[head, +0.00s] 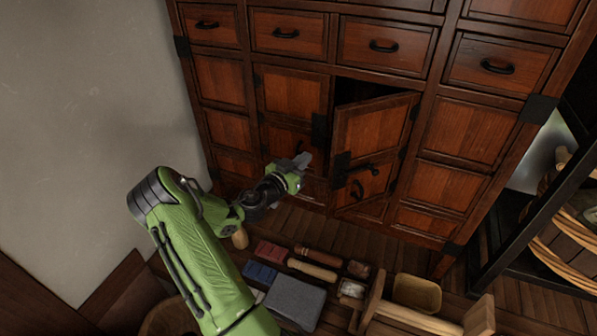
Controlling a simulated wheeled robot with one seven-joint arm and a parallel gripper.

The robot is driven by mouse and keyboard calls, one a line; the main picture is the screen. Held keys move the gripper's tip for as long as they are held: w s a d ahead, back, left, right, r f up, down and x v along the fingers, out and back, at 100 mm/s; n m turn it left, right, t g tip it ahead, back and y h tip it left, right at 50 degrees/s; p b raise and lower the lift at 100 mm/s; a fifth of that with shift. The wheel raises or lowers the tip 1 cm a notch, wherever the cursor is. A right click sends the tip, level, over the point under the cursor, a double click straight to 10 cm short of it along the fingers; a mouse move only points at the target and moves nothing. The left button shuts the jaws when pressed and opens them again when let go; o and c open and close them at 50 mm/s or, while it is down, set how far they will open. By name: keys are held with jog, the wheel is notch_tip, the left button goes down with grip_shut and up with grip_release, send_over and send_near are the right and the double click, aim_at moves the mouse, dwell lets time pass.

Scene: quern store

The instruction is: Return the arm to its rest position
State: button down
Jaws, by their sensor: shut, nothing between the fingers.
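My green arm reaches up from the bottom of the head view. My gripper (301,160) is at its end, shut and empty, in front of the wooden cabinet (428,160). It is to the left of a cabinet door (370,135) that stands partly open with a dark gap at its upper left. The gripper appears apart from the door and its black handle (357,189). The exact distance to the cabinet front is hard to tell.
Below the cabinet lie a grey block (295,300), red blocks (270,250), blue blocks (260,272), wooden rollers (312,270) and a small tan bowl (418,293). A dark shelf rack (530,215) with baskets stands at right. A plain wall (90,120) is at left.

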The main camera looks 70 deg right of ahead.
jog(key=shift+a+r, duration=0.1)
jog(key=shift+a, duration=1.8)
jog(key=shift+w, duration=0.1)
